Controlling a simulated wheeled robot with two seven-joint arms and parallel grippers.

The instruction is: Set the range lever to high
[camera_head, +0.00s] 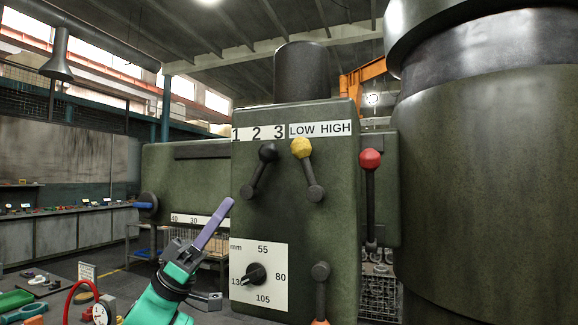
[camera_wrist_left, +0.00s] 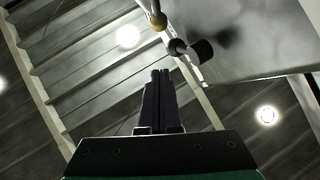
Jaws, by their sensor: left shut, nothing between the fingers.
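The range lever (camera_head: 308,172) has a yellow knob (camera_head: 301,148) on a dark arm that rises from a pivot on the green machine head. It leans up and left, with its knob under the word LOW on the LOW HIGH label (camera_head: 320,129). My left gripper (camera_head: 230,203) is shut and empty, pointing up and right in front of the machine face. It is lower and left of the yellow knob, apart from it in the picture. In the left wrist view its closed fingers (camera_wrist_left: 160,74) point toward a yellowish knob (camera_wrist_left: 158,21) and a dark knob.
A black-knobbed lever (camera_head: 267,154) under the numbers 1 2 3 stands close left of the range lever. A red-knobbed lever (camera_head: 370,160) is at the right. A dial (camera_head: 255,274) marked in mm is below. A thick round column (camera_head: 490,170) fills the right side.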

